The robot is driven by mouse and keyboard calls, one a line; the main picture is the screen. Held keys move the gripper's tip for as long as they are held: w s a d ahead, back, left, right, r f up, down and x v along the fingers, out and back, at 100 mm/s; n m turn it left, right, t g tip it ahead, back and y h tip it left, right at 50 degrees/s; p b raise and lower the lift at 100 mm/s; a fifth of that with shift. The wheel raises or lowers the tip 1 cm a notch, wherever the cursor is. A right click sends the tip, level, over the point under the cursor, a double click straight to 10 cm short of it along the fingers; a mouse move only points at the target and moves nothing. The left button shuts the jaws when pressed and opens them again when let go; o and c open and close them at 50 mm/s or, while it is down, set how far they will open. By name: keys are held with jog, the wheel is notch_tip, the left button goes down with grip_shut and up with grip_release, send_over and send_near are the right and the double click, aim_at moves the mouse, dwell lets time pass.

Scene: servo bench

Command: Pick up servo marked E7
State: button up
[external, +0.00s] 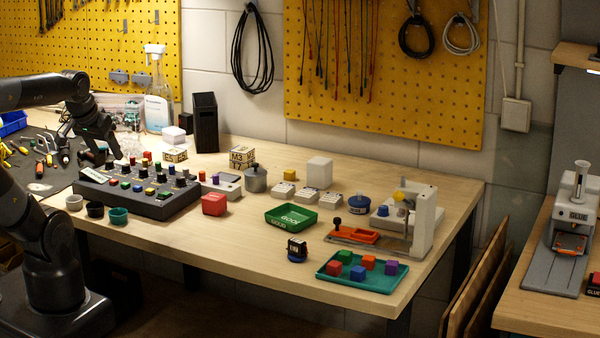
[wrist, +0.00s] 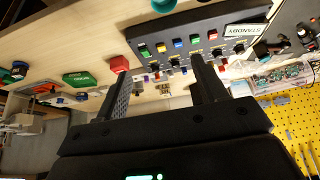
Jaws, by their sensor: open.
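I cannot read the mark E7 on anything. My gripper (external: 117,153) is above the left end of the black button panel (external: 150,205), far left of these. In the wrist view my gripper (wrist: 162,65) is open, its two fingers apart with nothing between them.
A red cube (external: 214,204), a green tray (external: 291,216) and a grey pot (external: 255,179) stand right of the panel. A teal tray of coloured cubes (external: 335,277) and a white fixture (external: 424,215) are at the right. Small cups (external: 95,210) line the left front.

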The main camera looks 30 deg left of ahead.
jog(key=w+d+r+g, duration=0.2)
jog(key=w+d, duration=0.6)
jog(key=d, duration=0.1)
jog(key=m+g, duration=0.2)
jog(key=g, duration=0.2)
send_near(297, 240)
jog(key=shift+a+f, duration=0.2)
jog(key=f, duration=1)
jog(key=shift+s+d+f, duration=0.2)
jog(key=shift+f, duration=0.2)
jog(key=shift+c, duration=0.3)
jog(key=c, duration=0.9)
jog(key=shift+o, duration=0.2)
jog(key=shift+r, duration=0.1)
